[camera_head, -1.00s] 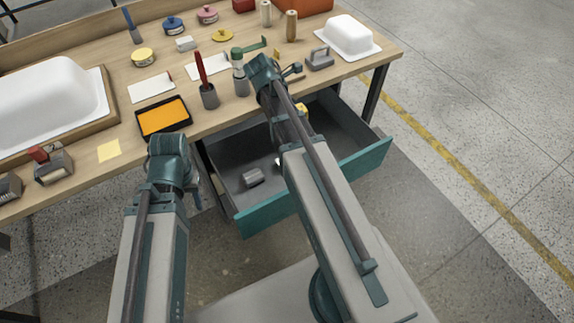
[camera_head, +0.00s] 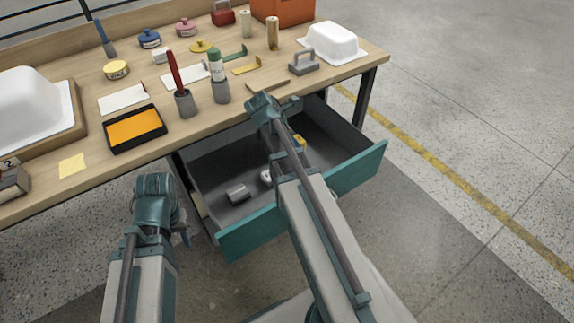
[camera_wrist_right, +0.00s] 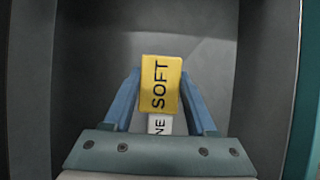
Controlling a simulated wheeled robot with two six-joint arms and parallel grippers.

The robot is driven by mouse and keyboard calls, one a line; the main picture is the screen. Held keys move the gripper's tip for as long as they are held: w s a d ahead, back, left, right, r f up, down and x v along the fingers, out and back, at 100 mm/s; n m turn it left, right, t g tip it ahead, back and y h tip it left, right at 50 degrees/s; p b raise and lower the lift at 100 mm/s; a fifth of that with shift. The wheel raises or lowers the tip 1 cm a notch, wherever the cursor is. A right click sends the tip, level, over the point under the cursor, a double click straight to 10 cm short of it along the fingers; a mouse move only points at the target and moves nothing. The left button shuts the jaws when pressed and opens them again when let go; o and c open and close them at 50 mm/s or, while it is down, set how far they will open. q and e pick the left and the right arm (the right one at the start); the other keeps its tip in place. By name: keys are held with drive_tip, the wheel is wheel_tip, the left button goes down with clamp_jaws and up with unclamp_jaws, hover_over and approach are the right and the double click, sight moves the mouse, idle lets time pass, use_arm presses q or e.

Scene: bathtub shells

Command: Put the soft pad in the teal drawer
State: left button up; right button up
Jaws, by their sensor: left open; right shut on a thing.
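The soft pad (camera_wrist_right: 161,84) is a yellow block marked SOFT, held between the two fingers of my right gripper (camera_wrist_right: 161,76) in the right wrist view. In the head view a bit of the yellow pad (camera_head: 301,141) shows beside my right wrist, inside the outline of the drawer. The teal drawer (camera_head: 345,172) is pulled open under the bench, with a grey interior. My right arm covers part of it. My left gripper (camera_head: 186,237) hangs open and empty left of the drawer, its fingers mostly hidden by the wrist.
In the drawer lie a grey block (camera_head: 237,192) and a small white item (camera_head: 266,178). A white piece lettered NE (camera_wrist_right: 160,124) shows below the pad. The bench (camera_head: 75,190) carries a paint tray (camera_head: 136,127), brush cups and a white shell (camera_head: 332,40). Floor at right is clear.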

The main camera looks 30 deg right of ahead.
wheel_tip(320, 180, down, 9)
drive_tip(key=b, duration=0.8)
use_arm(q)
wheel_tip(320, 180, down, 8)
drive_tip(key=shift+f, duration=0.25)
use_arm(e)
drive_tip(key=shift+r, duration=0.2)
use_arm(q)
drive_tip(key=shift+a, duration=0.1)
use_arm(e)
drive_tip(key=shift+f, duration=0.15)
use_arm(q)
drive_tip(key=shift+f, duration=0.15)
use_arm(e)
drive_tip(key=o, duration=1.2)
drive_tip(key=shift+a+r+p, duration=0.1)
drive_tip(key=shift+r+p, duration=0.45)
drive_tip(key=shift+p, duration=0.1)
use_arm(q)
wheel_tip(320, 180, up, 11)
drive_tip(key=p, duration=0.9)
drive_tip(key=shift+f+p, duration=0.15)
drive_tip(key=shift+p, duration=0.15)
use_arm(e)
drive_tip(key=v, duration=1.1)
